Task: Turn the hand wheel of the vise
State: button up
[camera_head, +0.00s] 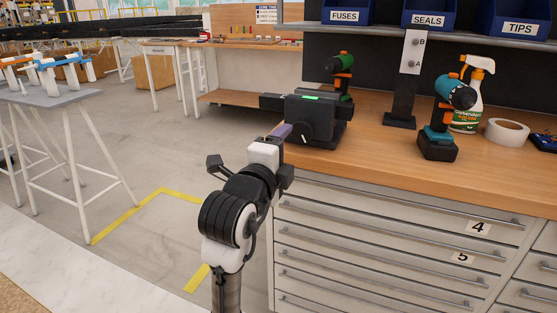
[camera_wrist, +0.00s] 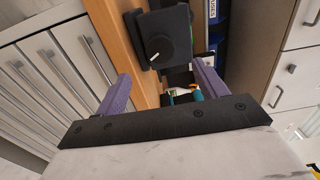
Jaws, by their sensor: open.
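The vise (camera_head: 318,122) is a dark block with a green strip on top, at the left end of the wooden workbench. In the wrist view, its round black hand wheel (camera_wrist: 168,36) faces me, with a short white mark near its rim. My gripper (camera_head: 284,131) is beside the vise's near left side in the head view. In the wrist view, the two purple fingers of my gripper (camera_wrist: 160,72) are spread wide with nothing between them. The wheel lies beyond the fingertips, roughly between their lines. In the head view, the wheel is hard to make out.
The workbench (camera_head: 400,165) has drawers below. A black post (camera_head: 402,95), a teal drill (camera_head: 437,140), a spray bottle (camera_head: 468,112) and a tape roll (camera_head: 507,132) stand to the right.

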jog(key=v, duration=0.2)
jog(key=shift+s+a, duration=0.1)
jog(key=shift+s, duration=0.2)
